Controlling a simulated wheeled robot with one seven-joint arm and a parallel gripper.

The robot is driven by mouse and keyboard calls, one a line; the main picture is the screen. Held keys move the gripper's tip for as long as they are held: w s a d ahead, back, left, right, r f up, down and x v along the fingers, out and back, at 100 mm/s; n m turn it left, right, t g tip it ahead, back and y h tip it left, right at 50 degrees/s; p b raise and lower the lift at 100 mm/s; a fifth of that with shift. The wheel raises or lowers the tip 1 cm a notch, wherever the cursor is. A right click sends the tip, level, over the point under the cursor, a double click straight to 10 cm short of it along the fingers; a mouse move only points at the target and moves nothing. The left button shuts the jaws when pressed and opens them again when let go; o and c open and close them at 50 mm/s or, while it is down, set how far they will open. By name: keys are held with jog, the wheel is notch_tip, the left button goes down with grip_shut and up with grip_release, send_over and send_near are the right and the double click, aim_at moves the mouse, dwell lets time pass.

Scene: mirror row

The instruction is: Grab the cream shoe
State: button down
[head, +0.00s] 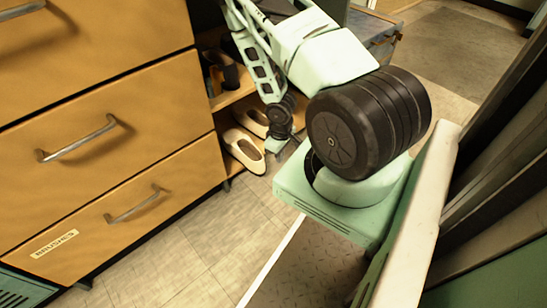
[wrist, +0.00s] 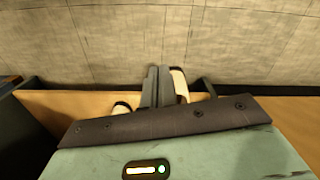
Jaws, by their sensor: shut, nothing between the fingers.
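A cream shoe (head: 244,150) lies on the lower wooden shelf (head: 236,168) beside the drawers, its toe at the shelf's front edge. A second cream shoe (head: 253,119) lies behind it, partly hidden by my arm. My gripper (head: 282,146) is at the shelf front, just right of the nearer shoe. In the wrist view my gripper's dark fingers (wrist: 159,74) are together and empty. One cream shoe (wrist: 180,86) shows close to the right of the fingers, and another cream toe (wrist: 122,108) shows to their left. Whether the fingers touch a shoe I cannot tell.
Dark shoes (head: 222,72) stand on the shelf above. A wooden drawer cabinet (head: 95,130) with metal handles is at left. Tiled floor (head: 185,255) is open in front. Dark upright panels (head: 500,150) stand at right.

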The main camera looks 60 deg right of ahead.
aim_at(263, 161)
notch_tip(263, 161, down, 9)
jog(key=b, duration=0.5)
jog(key=shift+w+r+b, duration=0.2)
jog(key=shift+w+b, duration=0.1)
jog(key=shift+w, duration=0.75)
jog(key=shift+w+r+b, duration=0.15)
jog(key=shift+w+b, duration=0.1)
jog(key=shift+w, duration=0.75)
jog(key=shift+w+r+p, duration=0.25)
jog(key=shift+w+p, duration=0.75)
jog(key=shift+p, duration=0.05)
jog(key=shift+w+f, duration=0.15)
jog(key=shift+w, duration=0.4)
jog(key=shift+f, duration=0.1)
